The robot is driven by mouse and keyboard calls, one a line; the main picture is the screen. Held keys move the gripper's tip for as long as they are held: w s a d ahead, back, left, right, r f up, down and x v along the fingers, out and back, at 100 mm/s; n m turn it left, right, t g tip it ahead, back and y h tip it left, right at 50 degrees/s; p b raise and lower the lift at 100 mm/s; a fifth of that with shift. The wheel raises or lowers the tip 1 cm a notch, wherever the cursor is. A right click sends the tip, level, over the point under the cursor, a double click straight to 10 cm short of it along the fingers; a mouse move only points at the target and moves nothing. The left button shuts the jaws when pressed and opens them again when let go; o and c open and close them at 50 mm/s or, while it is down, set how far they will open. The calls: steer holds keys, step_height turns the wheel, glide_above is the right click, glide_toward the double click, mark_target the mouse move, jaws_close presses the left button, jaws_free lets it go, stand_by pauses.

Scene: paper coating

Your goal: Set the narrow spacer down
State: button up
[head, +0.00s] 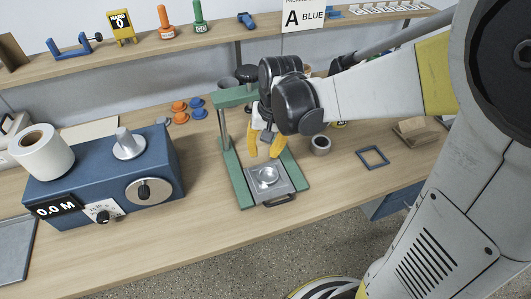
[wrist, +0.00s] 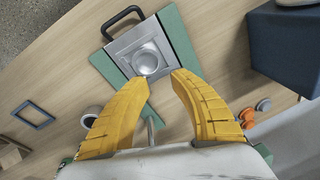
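My gripper (head: 265,147) has yellow fingers and hangs over the green press stand, above its metal plate. In the wrist view my gripper (wrist: 161,82) has its fingertips apart, with nothing visible held between them. A round silvery piece (wrist: 146,60) lies on the square metal plate (wrist: 121,47), just beyond the fingertips. The round piece also shows in the head view (head: 267,175), below the fingers. I cannot tell whether this piece is the narrow spacer. A dark blue square frame (head: 361,154) lies flat on the table to the right.
The green stand (head: 245,200) has uprights and a top bar close to my gripper. A blue coating machine (head: 165,165) with a paper roll (head: 40,152) stands at the left. A tape roll (head: 320,145) and orange and blue knobs (head: 180,117) are near.

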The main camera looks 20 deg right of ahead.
steer(key=s+d+r+n+t+h, duration=0.1)
steer(key=s+r+n+t, duration=0.2)
steer(key=s+r, duration=0.6)
steer(key=shift+s+d+n+t, duration=0.25)
steer(key=shift+s+n+t, duration=0.05)
steer(key=shift+s+t, duration=1.1)
steer(key=shift+r, duration=0.1)
